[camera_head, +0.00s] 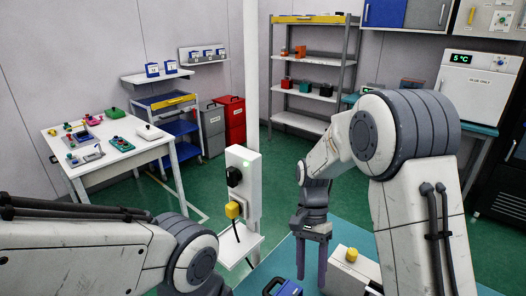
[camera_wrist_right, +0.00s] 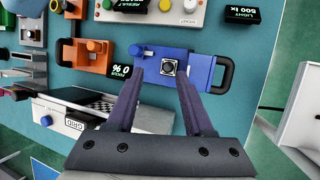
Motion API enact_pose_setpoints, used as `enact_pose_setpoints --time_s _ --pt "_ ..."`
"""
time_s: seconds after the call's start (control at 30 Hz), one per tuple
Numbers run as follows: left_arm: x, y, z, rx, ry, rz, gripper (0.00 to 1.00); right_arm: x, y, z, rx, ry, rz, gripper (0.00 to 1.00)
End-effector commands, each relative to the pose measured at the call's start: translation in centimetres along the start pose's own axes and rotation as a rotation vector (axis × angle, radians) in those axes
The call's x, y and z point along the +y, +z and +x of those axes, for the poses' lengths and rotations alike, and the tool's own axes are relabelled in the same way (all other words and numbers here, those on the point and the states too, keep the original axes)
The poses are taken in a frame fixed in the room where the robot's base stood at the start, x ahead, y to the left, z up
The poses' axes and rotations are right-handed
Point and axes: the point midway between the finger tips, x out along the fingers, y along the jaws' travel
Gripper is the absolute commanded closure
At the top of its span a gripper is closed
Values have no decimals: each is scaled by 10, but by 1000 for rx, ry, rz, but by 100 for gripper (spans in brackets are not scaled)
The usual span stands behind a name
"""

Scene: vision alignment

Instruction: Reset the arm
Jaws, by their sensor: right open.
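My right arm (camera_head: 415,130) comes in from the right in the head view and bends down at the wrist. My right gripper (camera_head: 312,262) points down over the teal table, with its two dark purple fingers apart and nothing between them. In the right wrist view the open fingers (camera_wrist_right: 158,85) reach towards a blue device (camera_wrist_right: 203,73) with a small square black-and-white part on top. The fingertips overlap its near edge in that view; I cannot tell if they touch. My left arm (camera_head: 95,250) shows at the lower left; its gripper is out of the picture.
The teal table also bears an orange device (camera_wrist_right: 87,54), a white GRID box (camera_wrist_right: 68,122) and several knobbed devices. A white table (camera_head: 100,150) stands farther left.

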Motion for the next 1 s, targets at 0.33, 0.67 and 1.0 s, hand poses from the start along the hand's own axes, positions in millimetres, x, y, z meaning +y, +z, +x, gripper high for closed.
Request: enact_pose_setpoints --time_s 0.33,0.67,1.0 --pt "0 0 0 0 0 0 50 21 137 -6 316 -70 -839 48" --pt "0 0 0 0 0 0 50 55 191 19 505 -86 -1374 48" --pt "0 0 0 0 0 0 50 57 193 21 514 -85 -1403 48"
